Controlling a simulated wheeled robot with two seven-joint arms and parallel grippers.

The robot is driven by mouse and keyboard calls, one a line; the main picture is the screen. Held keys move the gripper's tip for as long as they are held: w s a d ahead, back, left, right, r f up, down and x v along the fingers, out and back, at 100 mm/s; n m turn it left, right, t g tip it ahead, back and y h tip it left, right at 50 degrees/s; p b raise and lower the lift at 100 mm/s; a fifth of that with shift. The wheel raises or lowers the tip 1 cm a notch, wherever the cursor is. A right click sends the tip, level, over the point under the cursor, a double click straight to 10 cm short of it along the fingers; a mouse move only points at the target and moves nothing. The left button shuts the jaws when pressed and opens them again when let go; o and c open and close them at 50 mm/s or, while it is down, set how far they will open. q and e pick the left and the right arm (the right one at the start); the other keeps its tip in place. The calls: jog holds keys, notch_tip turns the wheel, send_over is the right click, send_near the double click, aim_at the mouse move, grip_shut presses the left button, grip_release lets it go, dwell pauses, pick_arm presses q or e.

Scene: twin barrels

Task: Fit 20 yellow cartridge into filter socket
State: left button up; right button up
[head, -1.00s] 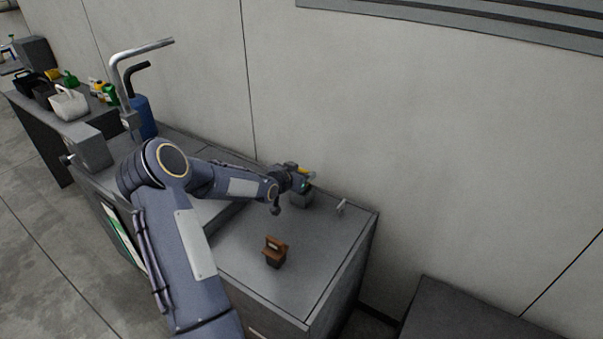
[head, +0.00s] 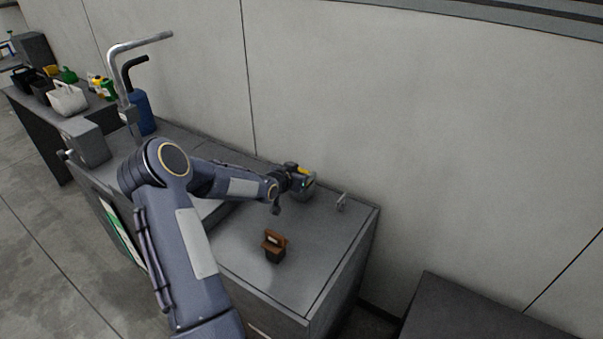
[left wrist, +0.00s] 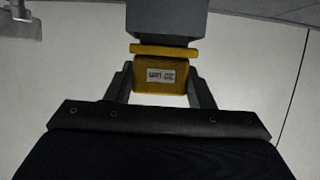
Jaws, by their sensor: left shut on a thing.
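My left gripper (head: 307,177) is shut on the yellow cartridge (head: 303,170) over the far side of the bench, by the wall. In the left wrist view the cartridge (left wrist: 161,73) sits between both fingers, its "20 um" label upside down. Its yellow flange adjoins a grey block (left wrist: 165,20). I cannot tell whether that block is the cartridge's own body or a socket. In the head view a grey block (head: 303,194) shows just under the gripper; the gripper hides part of it. I cannot make out the socket opening. My right gripper is not in view.
A brown-topped dark block (head: 274,246) stands on the grey bench (head: 320,250), nearer than the gripper. A small metal fitting (head: 341,202) stands to the gripper's right. A bent metal pipe (head: 120,85) and blue bottle (head: 144,113) stand at left.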

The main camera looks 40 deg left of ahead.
pick_arm(q)
jog(key=shift+f, duration=0.35)
jog(key=o, duration=1.1)
jog(key=shift+r, duration=0.1)
jog(key=shift+c, duration=0.2)
jog(key=shift+s, duration=0.1)
jog(key=v, duration=0.7)
jog(key=shift+s+r, duration=0.15)
jog(key=shift+s, duration=0.15)
